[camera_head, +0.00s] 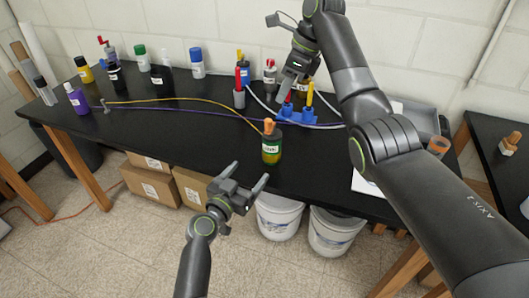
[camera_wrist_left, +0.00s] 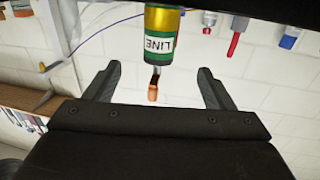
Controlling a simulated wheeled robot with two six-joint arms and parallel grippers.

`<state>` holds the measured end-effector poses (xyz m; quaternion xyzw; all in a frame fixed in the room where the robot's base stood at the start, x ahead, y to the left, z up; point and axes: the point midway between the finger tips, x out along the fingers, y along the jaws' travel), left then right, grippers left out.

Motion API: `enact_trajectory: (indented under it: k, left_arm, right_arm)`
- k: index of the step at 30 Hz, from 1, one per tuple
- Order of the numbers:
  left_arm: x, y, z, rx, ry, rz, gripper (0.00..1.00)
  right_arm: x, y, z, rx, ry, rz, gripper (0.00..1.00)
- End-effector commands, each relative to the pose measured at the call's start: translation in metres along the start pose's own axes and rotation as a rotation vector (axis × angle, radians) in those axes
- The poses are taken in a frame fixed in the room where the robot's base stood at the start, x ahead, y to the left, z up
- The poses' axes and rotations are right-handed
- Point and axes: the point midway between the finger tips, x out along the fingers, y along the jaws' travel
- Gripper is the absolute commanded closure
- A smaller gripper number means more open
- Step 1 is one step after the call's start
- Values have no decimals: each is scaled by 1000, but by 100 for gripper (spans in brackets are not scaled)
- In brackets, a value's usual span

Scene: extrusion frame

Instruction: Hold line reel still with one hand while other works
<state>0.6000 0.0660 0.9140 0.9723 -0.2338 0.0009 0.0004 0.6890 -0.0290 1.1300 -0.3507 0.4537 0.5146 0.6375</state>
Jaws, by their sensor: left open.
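The line reel (camera_head: 271,145) looks like a small bottle with a green-yellow body, a label and an orange top, upright near the black table's front edge. In the left wrist view the reel (camera_wrist_left: 162,38) appears upside down, its label reading LINE, with its orange top between the finger directions. My left gripper (camera_head: 250,174) is open and empty, just in front of the reel and apart from it; its spread fingers also show in the left wrist view (camera_wrist_left: 158,70). My right gripper (camera_head: 283,97) is over the back of the table, near blue holders; its finger opening is unclear.
Blue holders (camera_head: 298,114) with red and yellow pieces stand behind the reel. Yellow and purple lines (camera_head: 180,99) run across the table to the left. Several bottles stand along the back. White buckets (camera_head: 280,215) sit below the front edge. The table's front left is clear.

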Motion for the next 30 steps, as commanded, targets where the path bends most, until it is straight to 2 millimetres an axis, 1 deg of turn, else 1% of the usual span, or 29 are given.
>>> enact_trajectory:
  k: [1,6,18,24,30]
  left_arm:
    - [10,0,-1,1,1,2,23]
    - [40,0,0,2,-1,2,23]
    - [98,0,0,1,-1,1,23]
    - [119,0,0,1,-1,2,23]
    - [131,0,1,0,-2,0,23]
  right_arm:
    - [0,0,0,0,0,0,64]
    - [0,0,0,0,0,0,64]
    - [0,0,0,0,0,0,64]
    - [0,0,0,0,0,0,64]
    - [0,0,0,0,0,0,64]
